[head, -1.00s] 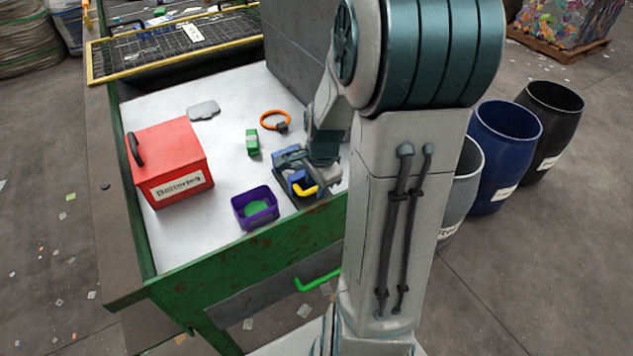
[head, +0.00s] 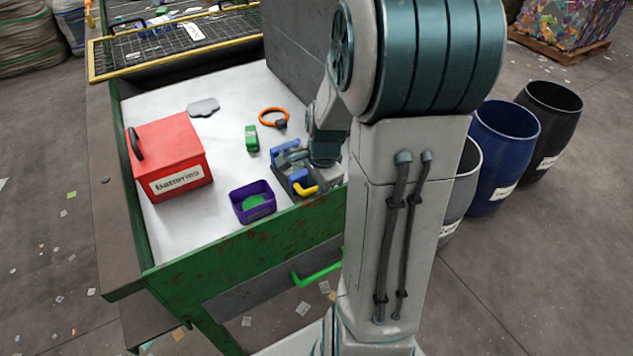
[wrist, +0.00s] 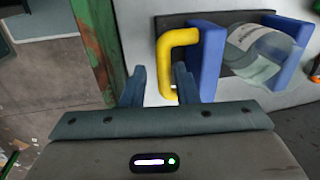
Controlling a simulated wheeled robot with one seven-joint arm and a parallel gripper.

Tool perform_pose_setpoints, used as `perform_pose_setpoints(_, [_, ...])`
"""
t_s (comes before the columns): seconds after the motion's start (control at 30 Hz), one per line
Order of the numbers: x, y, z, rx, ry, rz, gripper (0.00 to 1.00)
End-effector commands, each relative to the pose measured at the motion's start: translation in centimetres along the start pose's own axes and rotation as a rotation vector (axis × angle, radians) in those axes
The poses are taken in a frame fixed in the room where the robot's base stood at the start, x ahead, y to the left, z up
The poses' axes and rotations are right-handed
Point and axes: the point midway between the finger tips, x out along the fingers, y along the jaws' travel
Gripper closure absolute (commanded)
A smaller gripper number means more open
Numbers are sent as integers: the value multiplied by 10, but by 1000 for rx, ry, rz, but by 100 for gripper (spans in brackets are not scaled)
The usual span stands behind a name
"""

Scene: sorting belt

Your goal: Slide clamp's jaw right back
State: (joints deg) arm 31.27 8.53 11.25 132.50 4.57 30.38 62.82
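The clamp is a dark base plate with two upright blue jaws. In the wrist view, the left jaw (wrist: 208,62) has a bent yellow handle (wrist: 166,72) on its outer side, and the right jaw (wrist: 291,58) stands apart. A clear container with a pale label (wrist: 258,48) lies between the jaws. In the head view the clamp's blue part (head: 284,149) and yellow handle (head: 305,190) show near the bench's front edge. My gripper (wrist: 158,84) is open, its fingers on either side of the handle's lower end. Contact cannot be told. My arm partly hides the gripper in the head view.
A red batteries box (head: 170,152), a purple bin (head: 253,203), a green block (head: 251,138) and an orange ring (head: 273,117) stand on the white bench top. A green rusty rim (head: 235,235) bounds the front. A grey panel rises behind the clamp.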

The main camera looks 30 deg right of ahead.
Motion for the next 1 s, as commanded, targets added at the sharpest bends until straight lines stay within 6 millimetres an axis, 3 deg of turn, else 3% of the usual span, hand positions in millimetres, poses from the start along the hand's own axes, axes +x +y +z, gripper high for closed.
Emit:
perform_pose_setpoints(0.4, [-1,-2,-1,1,2,-5,64])
perform_pose_setpoints(0.57, [-13,-3,-1,0,5,-8,64])
perform_pose_setpoints(1.0, [-104,-2,0,-1,4,-9,64])
